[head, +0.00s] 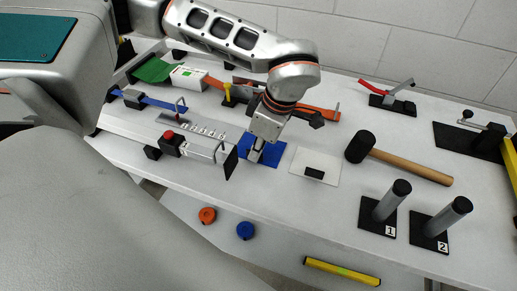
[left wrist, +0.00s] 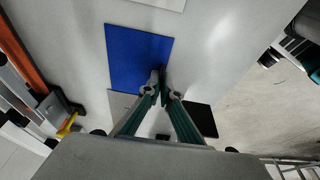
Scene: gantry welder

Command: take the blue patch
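The blue patch (head: 270,147) is a flat blue square at the middle of the table, and it fills the upper middle of the left wrist view (left wrist: 135,50). My left gripper (head: 256,153) points down over its near part. In the left wrist view the fingertips (left wrist: 162,78) are close together at the patch's edge, with a dark bit between them that looks like a handle, mostly hidden. The patch looks flat on the table or very close to it. My right gripper is not in view.
A white patch with a black handle (head: 314,174) lies just right. A clamp device with a red knob (head: 169,135) stands close left. Orange (head: 207,215) and blue (head: 245,230) rolls lie below.

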